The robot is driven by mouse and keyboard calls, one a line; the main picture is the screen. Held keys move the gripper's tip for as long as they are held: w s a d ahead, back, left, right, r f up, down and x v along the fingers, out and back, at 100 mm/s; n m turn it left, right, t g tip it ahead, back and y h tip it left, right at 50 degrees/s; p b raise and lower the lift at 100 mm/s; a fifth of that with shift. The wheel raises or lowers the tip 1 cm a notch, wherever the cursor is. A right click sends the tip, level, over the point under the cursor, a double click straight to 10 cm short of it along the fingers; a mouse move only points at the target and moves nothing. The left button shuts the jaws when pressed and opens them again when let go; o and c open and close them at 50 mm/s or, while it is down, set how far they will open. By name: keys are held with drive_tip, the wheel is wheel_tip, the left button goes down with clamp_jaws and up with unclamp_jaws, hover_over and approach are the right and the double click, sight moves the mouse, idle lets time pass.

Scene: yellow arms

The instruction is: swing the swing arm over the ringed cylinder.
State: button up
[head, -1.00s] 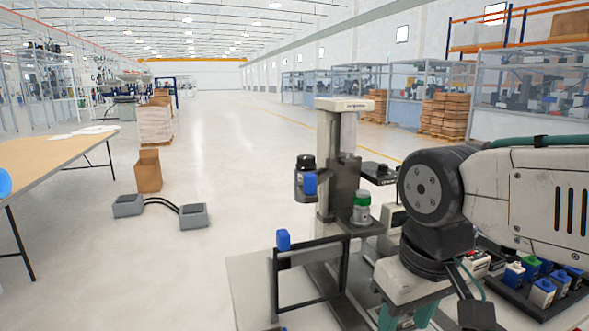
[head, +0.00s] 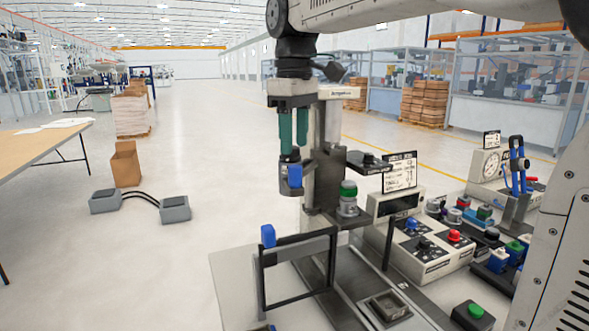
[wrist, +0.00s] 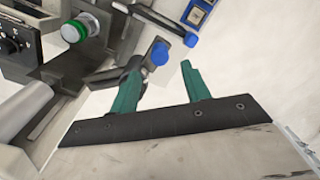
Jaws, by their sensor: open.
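The swing arm (head: 291,187) is a dark arm on the left of the grey column, with a blue knob (head: 295,175) at its outer end. The ringed cylinder (head: 348,205) is grey with a green band near its top and stands upright on a dark ledge right of the column. In the wrist view the cylinder (wrist: 78,28) is at the upper left. My gripper (head: 294,148) is open, fingers pointing down, just above the knob. In the wrist view the knob (wrist: 159,54) appears between and beyond the green fingertips (wrist: 161,68). I cannot tell whether they touch it.
A black frame (head: 298,238) with another blue knob (head: 268,236) stands lower left of the column. A control box with buttons (head: 425,250), a sign (head: 399,172) and several coloured blocks are to the right.

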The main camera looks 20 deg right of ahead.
sight(295, 166)
wheel_tip(295, 166, down, 7)
drive_tip(key=shift+r, duration=0.15)
clamp_jaws()
